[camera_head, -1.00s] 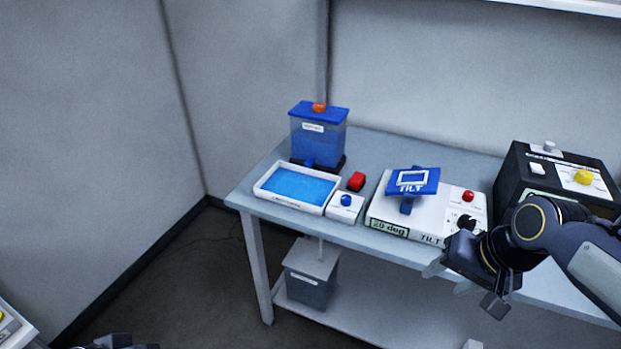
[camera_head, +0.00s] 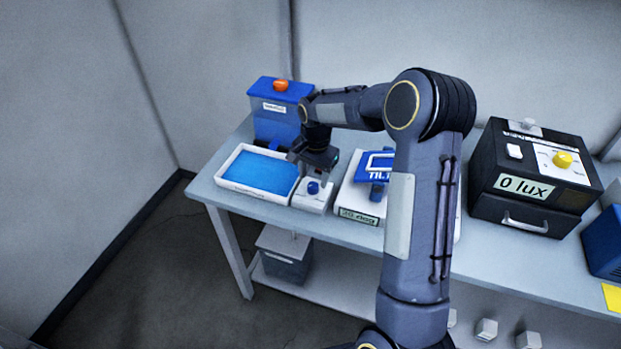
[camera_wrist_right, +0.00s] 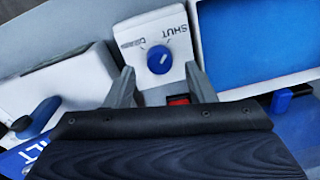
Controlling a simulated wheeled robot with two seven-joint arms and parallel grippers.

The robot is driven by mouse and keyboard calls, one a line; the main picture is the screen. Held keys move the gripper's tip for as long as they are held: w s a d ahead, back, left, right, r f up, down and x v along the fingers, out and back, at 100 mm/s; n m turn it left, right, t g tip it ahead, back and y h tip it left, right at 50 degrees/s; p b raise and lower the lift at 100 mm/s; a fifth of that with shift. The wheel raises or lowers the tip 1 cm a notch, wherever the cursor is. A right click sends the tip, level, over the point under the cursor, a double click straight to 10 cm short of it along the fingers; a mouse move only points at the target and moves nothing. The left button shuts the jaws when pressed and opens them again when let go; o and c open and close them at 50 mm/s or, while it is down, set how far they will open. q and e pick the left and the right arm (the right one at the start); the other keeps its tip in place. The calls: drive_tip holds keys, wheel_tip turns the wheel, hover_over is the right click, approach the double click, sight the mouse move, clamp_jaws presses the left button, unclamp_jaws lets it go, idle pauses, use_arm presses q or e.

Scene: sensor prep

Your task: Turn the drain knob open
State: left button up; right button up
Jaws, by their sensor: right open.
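The blue drain knob (camera_head: 313,187) sits on a small white box (camera_head: 323,203) at the right end of the blue-filled tray. In the right wrist view the knob (camera_wrist_right: 159,59) lies between and just beyond my fingertips, with the word SHUT on the panel beside it; a smaller label on its other side is hard to read. My right gripper (camera_head: 313,173) is open and points down above the box, its fingers (camera_wrist_right: 159,70) on either side of the knob and apart from it. I cannot tell the knob's exact angle. My left gripper is out of view.
A white tray (camera_head: 251,193) of blue liquid and a blue-lidded tank (camera_head: 268,90) stand left. A red block (camera_wrist_right: 177,100) shows close under the gripper. The tilt unit (camera_head: 361,205) stands right, partly behind my arm. A black lux box (camera_head: 500,211) is farther right.

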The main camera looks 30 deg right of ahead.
sight(313, 188)
drive_tip(key=shift+f, duration=1.35)
drive_tip(key=c, duration=1)
